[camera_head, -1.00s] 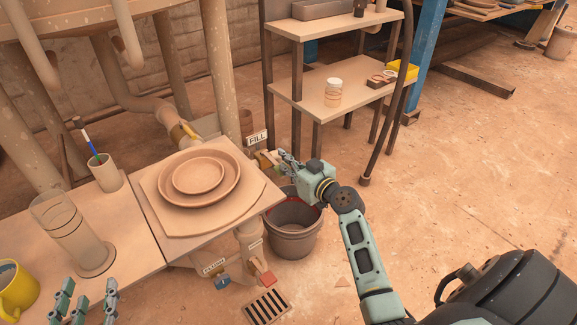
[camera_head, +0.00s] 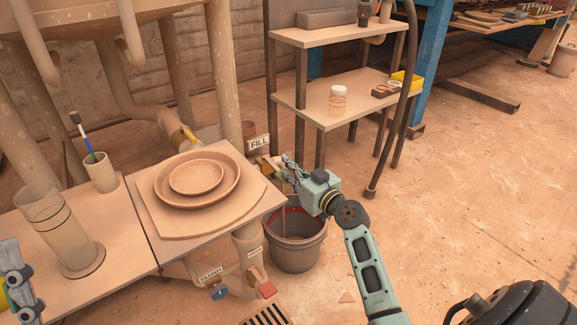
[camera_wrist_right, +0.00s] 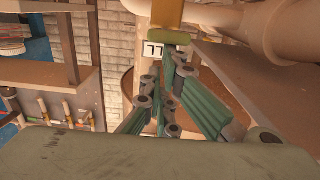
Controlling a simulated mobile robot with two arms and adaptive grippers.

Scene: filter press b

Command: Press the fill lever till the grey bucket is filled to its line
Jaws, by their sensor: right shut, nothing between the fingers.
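The grey bucket (camera_head: 296,252) stands on the floor below the table corner, with a red line inside near its rim. A thin vertical streak, which looks like a stream, shows over its opening. The fill lever (camera_head: 263,163) is the yellowish piece under the FILL sign (camera_head: 259,143). My right gripper (camera_head: 286,163) is shut and empty, its fingers at the lever's right end; I cannot tell whether they touch. The fingers also show in the right wrist view (camera_wrist_right: 172,75), just below the lever (camera_wrist_right: 168,14). My left gripper (camera_head: 18,280) is partly cut off at the left edge. The bucket's liquid level is unclear.
The table bears stacked plates (camera_head: 197,178), a glass cylinder (camera_head: 75,240) and a pen cup (camera_head: 101,173). Under it are pipes with a blue handle (camera_head: 218,292) and a red one (camera_head: 267,289). A shelf (camera_head: 330,112) stands behind my right gripper. Floor at right is mostly clear.

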